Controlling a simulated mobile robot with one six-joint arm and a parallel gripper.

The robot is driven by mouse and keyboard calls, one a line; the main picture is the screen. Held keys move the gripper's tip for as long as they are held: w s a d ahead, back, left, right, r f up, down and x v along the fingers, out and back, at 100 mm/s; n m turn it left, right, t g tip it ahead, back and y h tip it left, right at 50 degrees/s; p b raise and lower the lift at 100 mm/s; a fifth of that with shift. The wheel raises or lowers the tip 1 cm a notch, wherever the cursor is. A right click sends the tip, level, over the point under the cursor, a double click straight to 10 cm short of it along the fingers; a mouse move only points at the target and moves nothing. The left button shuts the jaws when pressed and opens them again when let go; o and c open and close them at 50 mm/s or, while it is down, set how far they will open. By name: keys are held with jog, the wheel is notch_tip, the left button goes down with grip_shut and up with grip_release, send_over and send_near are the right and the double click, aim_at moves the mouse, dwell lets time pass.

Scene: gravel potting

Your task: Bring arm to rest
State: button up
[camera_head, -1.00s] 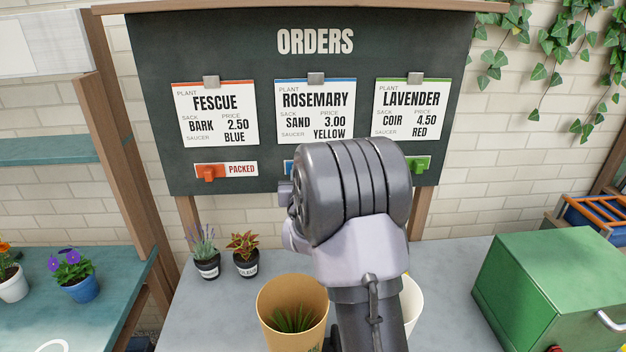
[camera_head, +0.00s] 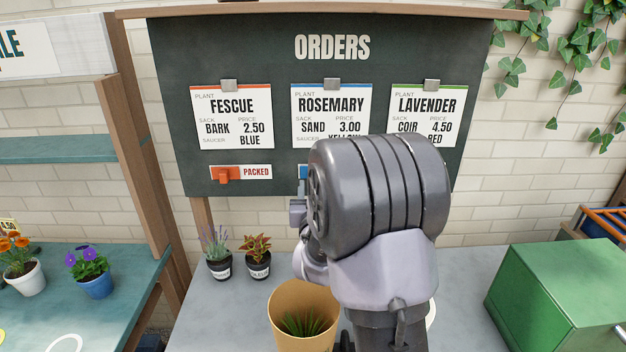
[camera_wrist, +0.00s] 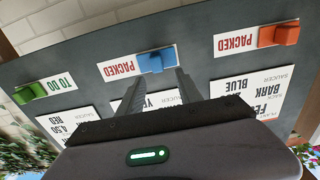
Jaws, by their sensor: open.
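My gripper (camera_wrist: 159,86) is open and empty in the wrist view, its two fingers pointing at the orders board (camera_wrist: 70,62). The blue slider (camera_wrist: 156,59) is just beyond the fingertips, beside a PACKED label; I cannot tell whether they touch. In the head view my arm (camera_head: 380,190) stands in front of the board, covering part of the lavender card (camera_head: 428,105) and most of the gripper. The wrist view is upside down; there the orange slider (camera_wrist: 279,34) is by PACKED and the green slider (camera_wrist: 30,92) by TO DO.
A tan pot (camera_head: 303,305) with a grassy plant stands on the grey bench, close under my arm. Two small potted plants (camera_head: 238,256) are behind it. A green box (camera_head: 550,295) stands at the right. Bare bench lies left of the pot.

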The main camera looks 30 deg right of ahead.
jog(key=shift+s+a, duration=0.3)
jog(key=shift+s, duration=0.15)
jog(key=s+a+r+g+y, duration=0.2)
jog(key=s+a+y, duration=0.15)
jog(key=a, duration=0.45)
jog(key=s+a+r+g+y, duration=0.1)
jog(key=s+a+r+y, duration=0.15)
jog(key=s+a, duration=0.4)
jog(key=s+a+f+n+g+y, duration=0.1)
jog(key=s+a+f+g+y, duration=0.1)
jog(key=s+a, duration=0.5)
jog(key=s+a+f+g+y, duration=0.2)
jog(key=s+a, duration=0.5)
jog(key=s, duration=0.7)
jog(key=g+y, duration=0.1)
jog(key=g, duration=0.1)
jog(key=shift+s+f+n+g, duration=0.3)
jog(key=shift+n, duration=0.1)
